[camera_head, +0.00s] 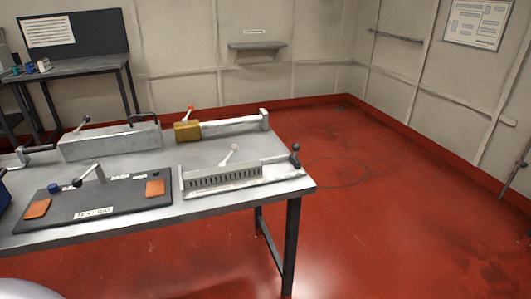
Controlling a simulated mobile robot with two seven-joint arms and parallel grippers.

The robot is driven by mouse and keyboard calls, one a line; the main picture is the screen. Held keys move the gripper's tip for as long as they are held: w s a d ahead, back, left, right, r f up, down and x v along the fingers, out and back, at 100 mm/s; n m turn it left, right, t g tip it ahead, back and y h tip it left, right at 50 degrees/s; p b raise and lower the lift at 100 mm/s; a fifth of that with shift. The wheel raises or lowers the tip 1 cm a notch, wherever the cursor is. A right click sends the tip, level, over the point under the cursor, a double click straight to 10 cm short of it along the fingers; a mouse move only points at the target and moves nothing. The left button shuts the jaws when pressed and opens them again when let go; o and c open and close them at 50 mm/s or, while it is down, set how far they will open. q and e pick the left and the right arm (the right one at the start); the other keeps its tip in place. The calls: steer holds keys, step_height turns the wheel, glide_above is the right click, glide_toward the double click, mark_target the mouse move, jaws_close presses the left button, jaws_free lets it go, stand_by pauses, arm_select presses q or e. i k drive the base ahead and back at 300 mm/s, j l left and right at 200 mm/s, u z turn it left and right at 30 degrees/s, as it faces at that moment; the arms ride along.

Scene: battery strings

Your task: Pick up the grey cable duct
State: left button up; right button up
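What looks like the grey cable duct (226,179), a long grey piece with a row of dark slots along its front, lies at the right end of the metal table (225,150). A pale-knobbed lever (230,154) rises just behind or on it; I cannot tell which. A dark-knobbed lever (295,154) stands at its right end. Neither of my grippers is in view.
A dark board (105,200) with orange pads lies left of the duct. Behind are a long grey box (108,142) and a yellow block (187,131) on a rail. A second table (75,67) stands back left. The red floor (400,220) at right is clear.

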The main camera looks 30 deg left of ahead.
mark_target(208, 177)
steer(key=j+u, duration=0.1)
steer(key=u, duration=0.25)
steer(key=j+u, duration=0.15)
steer(key=u, duration=0.2)
steer(key=i+j+u, duration=0.1)
steer(key=u, duration=0.25)
steer(key=i+j+z, duration=0.15)
steer(key=j+z, duration=0.2)
steer(key=i+j+z, duration=0.1)
steer(key=j+z, duration=0.6)
